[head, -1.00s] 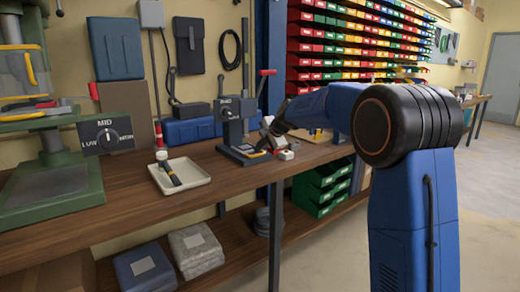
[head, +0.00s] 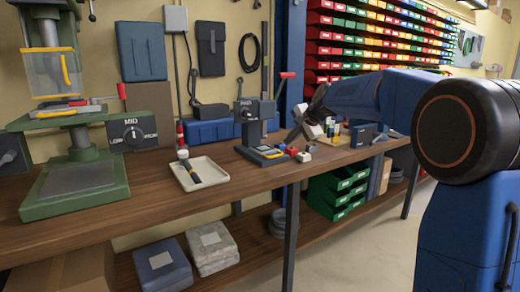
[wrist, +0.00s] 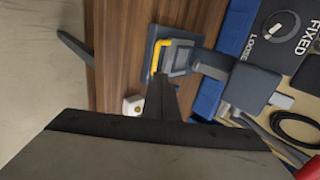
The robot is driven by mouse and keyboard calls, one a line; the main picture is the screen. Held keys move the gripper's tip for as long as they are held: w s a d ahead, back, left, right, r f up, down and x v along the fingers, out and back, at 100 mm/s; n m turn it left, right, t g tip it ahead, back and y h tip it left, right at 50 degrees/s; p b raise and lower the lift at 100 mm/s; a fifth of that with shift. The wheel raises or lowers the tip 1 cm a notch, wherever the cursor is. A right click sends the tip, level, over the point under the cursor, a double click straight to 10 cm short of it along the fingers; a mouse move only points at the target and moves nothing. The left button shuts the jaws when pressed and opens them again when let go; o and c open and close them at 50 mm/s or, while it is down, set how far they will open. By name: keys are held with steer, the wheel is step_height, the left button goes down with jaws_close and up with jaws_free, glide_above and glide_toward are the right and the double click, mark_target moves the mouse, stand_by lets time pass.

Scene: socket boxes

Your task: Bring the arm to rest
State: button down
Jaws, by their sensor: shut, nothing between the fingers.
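My gripper (head: 302,130) shows small in the head view at the end of my blue arm (head: 365,95). It hangs above the bench (head: 120,205), just right of the small lever press (head: 250,120). In the wrist view my gripper (wrist: 160,95) is shut, its dark fingers together with nothing between them. There the fingers point towards the press base (wrist: 175,57) and its yellow part. A small white block (wrist: 132,105) lies on the wood beside the fingers; it also shows in the head view (head: 304,157).
A cream tray (head: 200,174) with a tool in it stands left of the press. A green drill press (head: 75,185) and a MID dial box (head: 133,134) are further left. Colored bins (head: 370,35) hang behind my arm. The floor right of the bench is clear.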

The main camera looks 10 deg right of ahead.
steer(key=s+d+f+n+g+h, duration=0.1)
steer(key=s+d+f+n, duration=0.15)
steer(key=s, duration=1.25)
steer(key=s+d+f+n+g+h, duration=0.15)
steer(key=s+n, duration=0.25)
steer(key=s, duration=1.1)
steer(key=s+d+f+n, duration=0.1)
steer(key=s+f+n, duration=0.1)
steer(key=s+f, duration=0.3)
steer(key=s+d+f+n+h, duration=0.1)
steer(key=s+f, duration=0.4)
steer(key=s, duration=0.6)
steer(key=s+d+f+n, duration=0.1)
steer(key=s+f+n, duration=0.1)
steer(key=s+f, duration=0.3)
steer(key=s+g, duration=0.1)
steer(key=s, duration=0.3)
steer(key=shift+d+f+n+h, duration=0.2)
steer(key=shift+d+n+h, duration=0.05)
steer(key=shift+n+h, duration=0.1)
steer(key=shift+s, duration=0.1)
